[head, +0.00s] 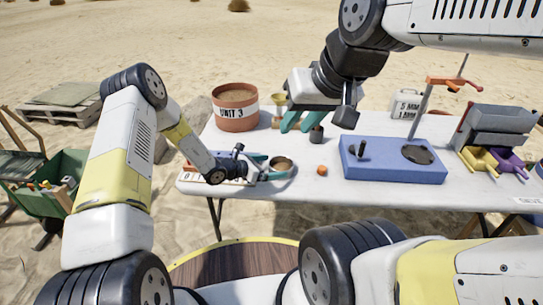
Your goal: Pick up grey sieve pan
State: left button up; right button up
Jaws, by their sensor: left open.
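A small round grey pan (282,162) with brownish contents sits on the white table, left of the middle. I take it as the grey sieve pan. My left gripper (268,168) is low over the table at the pan's left side, with its teal fingers open near the rim. Whether they touch the pan is too small to tell. My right gripper (299,122) is above the table behind the pan, with its two teal fingers apart. A small dark cup (316,134) is close beside its right finger.
An orange lump (322,170) lies right of the pan. A blue block (393,160) with a dark disc and a peg stands further right. A terracotta "UNIT 3" bucket (235,108) is behind. Grey bins (497,122) and yellow and purple scoops (510,158) are at the right end.

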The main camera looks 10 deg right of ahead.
aim_at(290, 163)
pick_arm(q)
jog(key=x, duration=0.4)
jog(key=shift+w+d+f, duration=0.2)
jog(key=shift+d, duration=0.1)
jog(key=c, duration=1.3)
jog(key=shift+r, duration=0.1)
jog(key=shift+r, duration=0.45)
jog(key=r, duration=0.2)
jog(key=shift+s+a+r, duration=0.2)
jog(key=shift+s+r, duration=0.1)
jog(key=shift+s, duration=0.1)
jog(key=s+a+r, duration=0.1)
jog(key=s+a, duration=0.6)
jog(key=s, duration=0.6)
jog(key=shift+a+r, duration=0.2)
jog(key=shift+a, duration=0.15)
